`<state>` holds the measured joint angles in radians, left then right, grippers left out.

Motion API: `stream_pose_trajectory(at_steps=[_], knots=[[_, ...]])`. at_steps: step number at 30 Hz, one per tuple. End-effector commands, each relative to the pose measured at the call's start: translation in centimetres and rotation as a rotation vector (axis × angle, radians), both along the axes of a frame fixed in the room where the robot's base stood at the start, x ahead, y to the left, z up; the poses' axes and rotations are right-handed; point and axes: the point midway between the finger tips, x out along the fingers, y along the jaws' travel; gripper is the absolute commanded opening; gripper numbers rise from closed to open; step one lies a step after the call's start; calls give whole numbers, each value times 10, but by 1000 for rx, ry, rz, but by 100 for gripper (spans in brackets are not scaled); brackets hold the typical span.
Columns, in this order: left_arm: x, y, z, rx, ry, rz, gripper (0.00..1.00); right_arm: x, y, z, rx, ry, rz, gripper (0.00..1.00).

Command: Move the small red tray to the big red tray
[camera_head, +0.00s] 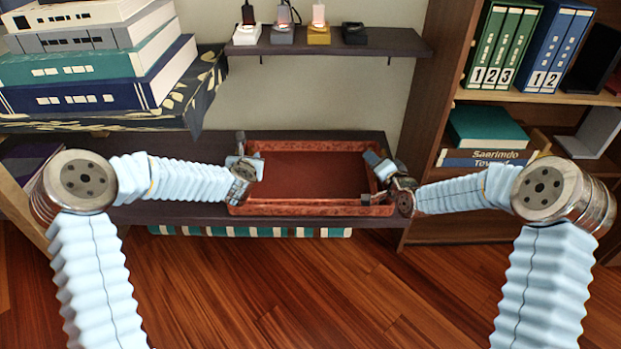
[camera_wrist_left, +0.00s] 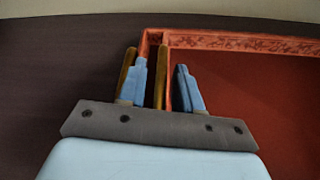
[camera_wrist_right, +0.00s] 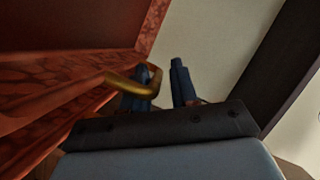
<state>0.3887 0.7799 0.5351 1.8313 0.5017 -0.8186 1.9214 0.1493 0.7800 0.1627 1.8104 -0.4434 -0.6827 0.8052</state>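One red tray (camera_head: 310,179) with a carved rim lies on the low dark shelf in the head view; I cannot tell whether it is the small or the big one. Its rim also shows in the left wrist view (camera_wrist_left: 240,43). My left gripper (camera_head: 243,170) is at its left end, fingers apart, with brass handle parts and the tray's edge beside and between them in the wrist view (camera_wrist_left: 165,88). My right gripper (camera_head: 380,168) is at the right end, fingers apart, with a brass handle (camera_wrist_right: 135,86) by one finger. Whether either touches is unclear.
A small shelf (camera_head: 330,42) with several little items hangs above the tray. Stacked books (camera_head: 95,65) are at the left. A bookcase (camera_head: 430,110) with binders (camera_head: 500,45) borders the right. The wooden floor (camera_head: 290,290) in front is clear.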

Motion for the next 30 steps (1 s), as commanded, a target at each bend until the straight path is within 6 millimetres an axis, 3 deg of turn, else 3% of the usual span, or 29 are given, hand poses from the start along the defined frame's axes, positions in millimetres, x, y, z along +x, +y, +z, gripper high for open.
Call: stream_pose_trajectory(at_steps=[5, 12, 18, 28, 30], knots=[[-12, 2, 7, 6, -5, 8, 42, 0, -6, -7, -4, 14, -10, 42], [-50, -4, 21, 3, -3, 5, 42, 0, -5, -5, -3, 11, -9, 42], [-70, -8, 29, 1, -1, 2, 42, -1, -4, -5, -2, 9, -6, 42], [-74, -9, 30, -1, 0, 0, 42, -1, -2, -4, -2, 8, -3, 42], [-74, -9, 30, -1, 0, 0, 42, -1, -2, -4, -2, 8, -3, 51]])
